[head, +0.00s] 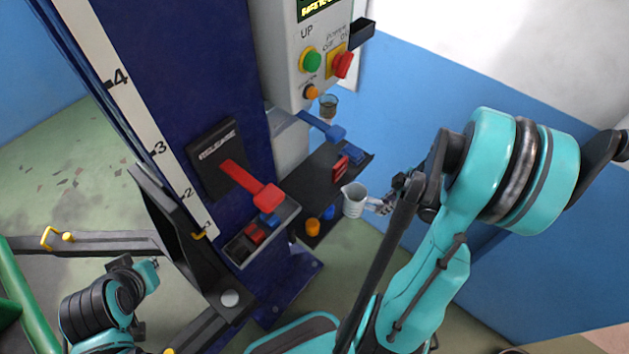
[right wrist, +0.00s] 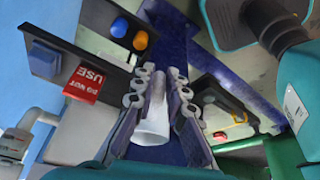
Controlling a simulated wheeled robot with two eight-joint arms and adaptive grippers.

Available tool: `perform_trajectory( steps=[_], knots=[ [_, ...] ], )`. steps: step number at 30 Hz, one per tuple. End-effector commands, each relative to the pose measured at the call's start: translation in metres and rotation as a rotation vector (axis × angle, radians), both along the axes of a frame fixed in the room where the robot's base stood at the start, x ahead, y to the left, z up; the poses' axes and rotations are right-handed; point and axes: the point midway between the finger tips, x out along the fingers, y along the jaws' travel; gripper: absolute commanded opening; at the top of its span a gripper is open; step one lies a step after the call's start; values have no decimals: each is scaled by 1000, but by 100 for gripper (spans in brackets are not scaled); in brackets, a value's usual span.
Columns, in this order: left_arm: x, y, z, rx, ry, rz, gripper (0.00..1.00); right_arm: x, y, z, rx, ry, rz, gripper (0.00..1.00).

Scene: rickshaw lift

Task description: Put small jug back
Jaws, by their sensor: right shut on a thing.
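The small jug (head: 354,200) is pale grey-white and looks roughly upright in the head view. My right gripper (head: 385,204) is shut on it from the right side. In the right wrist view the jug (right wrist: 153,118) shows between the two fingers of the gripper (right wrist: 160,95). The jug is beside the front right edge of a dark shelf (head: 311,172); I cannot tell whether it touches it. My left arm is at the lower left of the head view, and its gripper (head: 150,270) is small and partly hidden, so its jaws cannot be made out.
The blue lift column (head: 230,90) has a red lever (head: 252,186) and a small tray (head: 262,232).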

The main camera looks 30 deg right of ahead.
Motion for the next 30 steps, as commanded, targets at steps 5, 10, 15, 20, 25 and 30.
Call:
perform_trajectory(
  steps=[5, 10, 15, 20, 25, 30],
  knots=[
    [0, 0, -5, 0, 0, 0, 0, 41, 18, -1, 0, 0, 9, 0],
    [0, 0, -9, 0, 0, 0, 0, 84, 36, -2, -1, -1, 6, 0],
    [0, 0, -12, 0, 0, 0, 0, 119, 50, -1, -1, -1, 4, 0],
    [0, 0, -14, 0, 0, 0, 0, 142, 59, -1, 0, 0, 1, 0],
    [0, 0, -16, 0, 0, 0, 0, 159, 66, -1, -1, -1, 1, 0],
    [0, 0, -23, 0, 0, 0, 0, 161, 67, -17, -1, -1, -2, 0]
  ],
)
